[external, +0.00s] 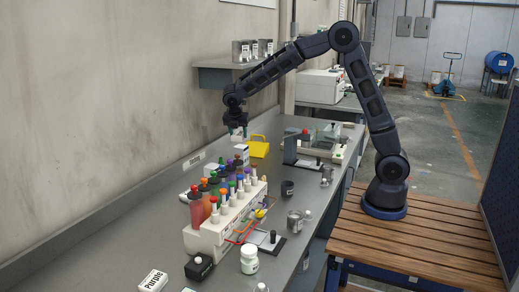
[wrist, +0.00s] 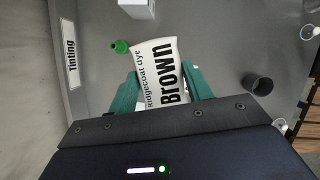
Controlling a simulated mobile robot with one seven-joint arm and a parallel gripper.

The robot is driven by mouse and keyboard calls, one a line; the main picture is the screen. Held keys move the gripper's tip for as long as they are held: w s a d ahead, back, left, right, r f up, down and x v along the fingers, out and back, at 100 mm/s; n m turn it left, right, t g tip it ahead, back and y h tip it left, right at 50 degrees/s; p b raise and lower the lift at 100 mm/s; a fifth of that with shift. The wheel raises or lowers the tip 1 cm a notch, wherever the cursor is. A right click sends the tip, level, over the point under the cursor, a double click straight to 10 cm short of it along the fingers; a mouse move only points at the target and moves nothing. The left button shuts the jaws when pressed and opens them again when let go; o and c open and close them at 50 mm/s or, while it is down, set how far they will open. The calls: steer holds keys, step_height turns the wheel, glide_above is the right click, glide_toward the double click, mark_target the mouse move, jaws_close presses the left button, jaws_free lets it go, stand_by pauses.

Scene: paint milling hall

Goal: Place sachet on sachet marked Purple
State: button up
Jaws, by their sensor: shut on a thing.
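My gripper (external: 236,132) hangs above the grey bench, beyond the rack of dye bottles. In the wrist view its teal fingers (wrist: 162,84) are shut on a white sachet (wrist: 156,60) marked "Brown", which sticks out past the fingertips. The held sachet is hard to make out in the external view. A white sachet marked "Purple" (external: 153,281) lies on the bench at the near end, at the bottom edge of the external view, far from my gripper. It is not in the wrist view.
A white rack (external: 215,236) with several coloured bottles stands between my gripper and the Purple sachet. A black box (external: 199,267) and white jar (external: 249,261) stand near that sachet. A dark cup (wrist: 258,85) and a green-capped item (wrist: 119,46) show in the wrist view.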

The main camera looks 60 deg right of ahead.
steer(key=w+a+r+n+t, duration=0.1)
steer(key=w+a+n, duration=0.1)
steer(key=a, duration=0.7)
steer(key=w+a+n, duration=0.2)
steer(key=w+a, duration=0.1)
steer(key=a, duration=0.7)
steer(key=n+t+y, duration=0.2)
steer(key=n+y, duration=0.2)
steer(key=n, duration=0.7)
glide_above(150, 278)
steer(key=s, duration=0.2)
step_height(150, 278, down, 19)
steer(key=shift+w+a, duration=0.1)
steer(key=shift+w, duration=0.05)
steer(key=shift+f, duration=0.1)
steer(key=o, duration=1)
steer(key=shift+c, duration=0.2)
steer(key=shift+o, duration=0.2)
